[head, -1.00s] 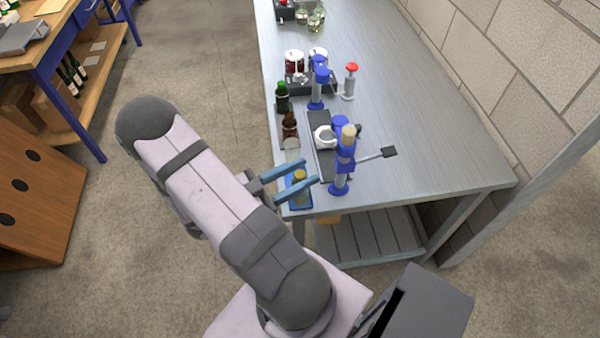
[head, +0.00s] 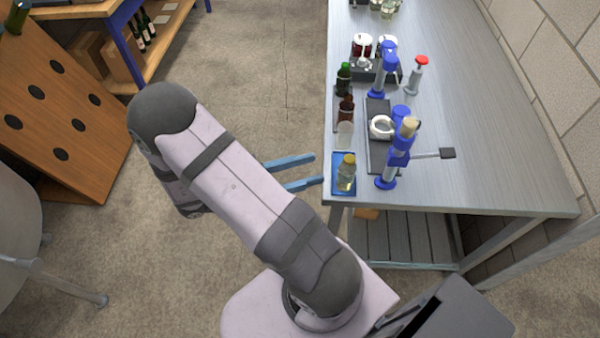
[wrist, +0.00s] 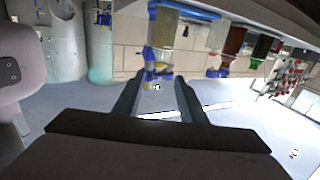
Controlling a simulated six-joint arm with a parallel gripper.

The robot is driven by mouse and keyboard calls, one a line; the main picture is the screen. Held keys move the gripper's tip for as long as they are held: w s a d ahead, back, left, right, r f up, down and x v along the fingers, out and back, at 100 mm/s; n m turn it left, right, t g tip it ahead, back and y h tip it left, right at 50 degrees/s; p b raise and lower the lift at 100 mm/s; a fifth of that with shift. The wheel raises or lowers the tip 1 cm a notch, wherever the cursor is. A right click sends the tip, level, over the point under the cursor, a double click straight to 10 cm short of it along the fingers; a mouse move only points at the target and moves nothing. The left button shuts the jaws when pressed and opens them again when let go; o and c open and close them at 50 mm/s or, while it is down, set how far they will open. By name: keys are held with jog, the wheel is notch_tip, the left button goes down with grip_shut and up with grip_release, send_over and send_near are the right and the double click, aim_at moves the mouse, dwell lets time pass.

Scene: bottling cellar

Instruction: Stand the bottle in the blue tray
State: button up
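A clear bottle with pale yellow contents and a gold cap (head: 347,172) stands upright in the blue tray (head: 337,187) at the table's near left corner. In the wrist view, which is upside down, the bottle (wrist: 160,38) is ahead of the fingers, with the blue tray (wrist: 195,13) at the top. My gripper (head: 317,170) is open and empty, its two blue fingers apart, just left of the tray and off the table edge. Its fingers also show in the wrist view (wrist: 157,82), with a clear gap between them and nothing held.
A blue corking device (head: 398,155) stands right of the tray, its lever sticking out rightward. Brown (head: 346,108) and green (head: 343,78) bottles stand behind the tray along the left edge. The table's right side is clear. A wooden rack (head: 60,120) stands at left.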

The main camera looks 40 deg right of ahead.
jog(key=w+a+f+n+t+y, duration=0.2)
jog(key=w+t+y, duration=0.15)
jog(key=w, duration=0.35)
jog(key=w+a+f+n+t+y, duration=0.1)
jog(key=w+f+n+t+y, duration=0.15)
jog(key=w+t, duration=0.35)
jog(key=w+a+f+n+t+y, duration=0.1)
jog(key=w+a+n+t+y, duration=0.2)
jog(key=w, duration=0.5)
jog(key=w+a+n+t+y, duration=0.2)
jog(key=a+n+y, duration=0.2)
jog(key=a, duration=0.2)
jog(key=s+a+r+n+g+y, duration=0.1)
jog(key=s+a+n+g+y, duration=0.1)
jog(key=s+a+n+y, duration=0.45)
jog(key=s+d+n+g+h, duration=0.3)
jog(key=s+n+g, duration=0.1)
jog(key=s, duration=1.2)
jog(key=shift+r+g, duration=0.4)
jog(key=shift+g, duration=0.45)
jog(key=shift+s, duration=0.1)
